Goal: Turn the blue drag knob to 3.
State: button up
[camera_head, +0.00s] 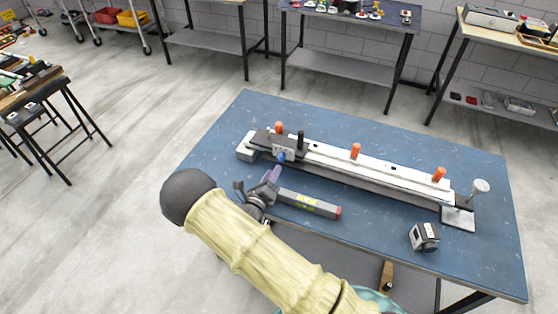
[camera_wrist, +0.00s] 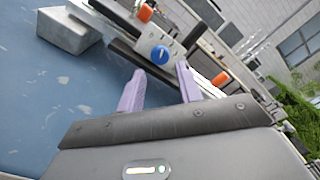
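The blue drag knob (camera_head: 281,157) sits on the front of a carriage at the left end of a long slider rail (camera_head: 350,166) on the table. In the wrist view the blue knob (camera_wrist: 159,55) is round, with a small white mark on its face. My gripper (camera_head: 272,175) is just in front of the knob, on the near side. In the wrist view my gripper (camera_wrist: 161,69) is open, its two purple fingers apart and pointing at the knob. The knob lies beyond the fingertips, roughly between them, and nothing is held. The scale figures around the knob are too small to read.
Orange knobs (camera_head: 355,151) and a black knob (camera_head: 301,140) stand up along the rail. A grey bar with a red end (camera_head: 310,204) lies close to my gripper on the blue table (camera_head: 390,234). A small boxy device (camera_head: 424,236) stands at the right.

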aim_at(280, 160)
jog(key=x, duration=0.6)
jog(key=shift+p, duration=0.35)
jog(key=c, duration=0.7)
